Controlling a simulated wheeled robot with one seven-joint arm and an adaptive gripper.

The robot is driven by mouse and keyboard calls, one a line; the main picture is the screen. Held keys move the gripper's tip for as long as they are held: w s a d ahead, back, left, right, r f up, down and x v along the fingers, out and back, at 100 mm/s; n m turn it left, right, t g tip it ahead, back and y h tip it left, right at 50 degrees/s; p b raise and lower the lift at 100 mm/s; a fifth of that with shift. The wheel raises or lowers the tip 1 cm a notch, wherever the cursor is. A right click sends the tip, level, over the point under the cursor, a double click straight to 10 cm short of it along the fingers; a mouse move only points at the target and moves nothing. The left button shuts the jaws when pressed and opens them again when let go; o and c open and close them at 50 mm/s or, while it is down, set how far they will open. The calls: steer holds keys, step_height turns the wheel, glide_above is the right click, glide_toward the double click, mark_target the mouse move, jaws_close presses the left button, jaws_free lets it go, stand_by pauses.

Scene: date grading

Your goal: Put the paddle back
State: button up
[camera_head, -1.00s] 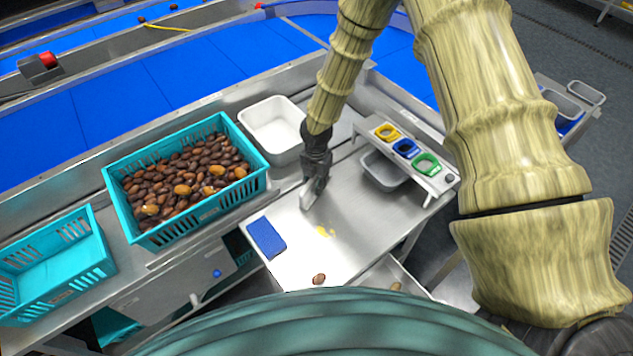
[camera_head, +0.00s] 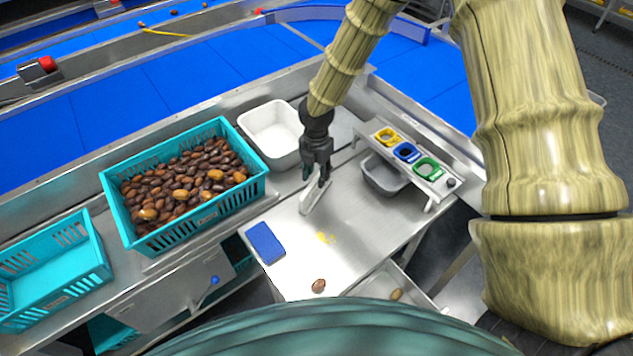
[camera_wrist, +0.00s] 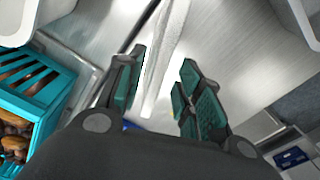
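A pale, narrow paddle (camera_head: 313,199) is on the steel worktable, just below my gripper (camera_head: 321,180) in the head view. In the wrist view the paddle (camera_wrist: 165,65) runs as a long whitish strip away from between my fingers. My gripper (camera_wrist: 164,90) has its two green-padded fingers apart. The paddle is nearer the left finger, with a clear gap to the right one. I cannot tell whether the paddle touches the left finger, and its near end is partly hidden by the gripper.
A blue pad (camera_head: 266,242), yellow smears (camera_head: 325,238) and a date (camera_head: 318,286) are on the worktable (camera_head: 350,210). A white bin (camera_head: 272,133) and a teal crate of dates (camera_head: 253,190) stand left. A rack with yellow, blue and green rings (camera_head: 420,165) stands right over a grey tub (camera_head: 382,178).

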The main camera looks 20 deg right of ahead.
steer(key=shift+r+b, duration=0.45)
steer(key=shift+r, duration=2.25)
